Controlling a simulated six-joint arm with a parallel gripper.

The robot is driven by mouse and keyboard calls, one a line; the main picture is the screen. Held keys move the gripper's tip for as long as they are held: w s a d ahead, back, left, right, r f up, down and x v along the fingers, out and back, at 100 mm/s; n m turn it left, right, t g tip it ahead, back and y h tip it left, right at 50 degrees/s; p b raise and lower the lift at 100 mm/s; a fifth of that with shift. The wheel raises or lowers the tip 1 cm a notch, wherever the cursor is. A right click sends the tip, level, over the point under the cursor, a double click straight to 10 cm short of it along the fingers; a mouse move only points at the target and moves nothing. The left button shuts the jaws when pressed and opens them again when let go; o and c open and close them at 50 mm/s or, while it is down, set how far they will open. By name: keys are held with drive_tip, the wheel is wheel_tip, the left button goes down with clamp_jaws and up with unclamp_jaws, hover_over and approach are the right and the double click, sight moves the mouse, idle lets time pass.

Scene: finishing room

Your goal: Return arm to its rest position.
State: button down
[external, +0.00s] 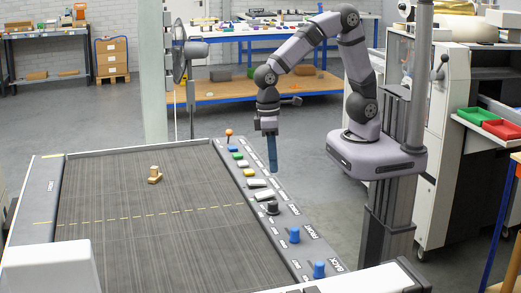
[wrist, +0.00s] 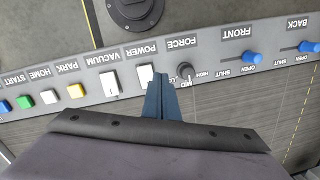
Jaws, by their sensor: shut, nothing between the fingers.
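My gripper (external: 272,168) hangs pointing down from my arm, above the control panel (external: 284,218) along the right edge of the dark bed. Its blue fingers are shut together and empty. In the wrist view my gripper (wrist: 161,80) shows its closed fingers in front of the panel, between the white POWER switch (wrist: 145,74) and the dark FORCE knob (wrist: 184,71). Whether the fingertips touch anything is not clear, but they look apart from the panel. My arm is bent, its base on a grey column.
A workbench (external: 270,86) stands behind my arm. A machine with red and green trays (external: 478,116) stands right.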

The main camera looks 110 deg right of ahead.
drive_tip(key=s+d+f+n+h, duration=0.1)
drive_tip(key=s+d+f+n, duration=0.2)
drive_tip(key=s+d, duration=0.3)
drive_tip(key=s, duration=0.3)
drive_tip(key=shift+s+f+n+t, duration=0.15)
drive_tip(key=shift+s+n+t, duration=0.2)
drive_tip(key=shift+n+t, duration=0.05)
drive_tip(key=c, duration=2.4)
unclamp_jaws()
drive_tip(key=shift+d, duration=0.1)
drive_tip(key=o, duration=2.4)
drive_tip(key=d+r+m+p, duration=0.1)
drive_tip(key=d+r+p, duration=0.2)
drive_tip(key=r+p, duration=0.3)
drive_tip(key=shift+w+r+m, duration=0.15)
drive_tip(key=shift+w+m, duration=0.1)
drive_tip(key=shift+m, duration=0.05)
drive_tip(key=w+d+r+n+t+p, duration=0.1)
drive_tip(key=w+d+r+p, duration=0.1)
drive_tip(key=w+r, duration=0.3)
drive_tip(key=w, duration=0.2)
drive_tip(key=shift+w+d+r+n+t, duration=0.15)
drive_tip(key=shift+w+d+n+t, duration=0.15)
drive_tip(key=shift+w+t, duration=0.1)
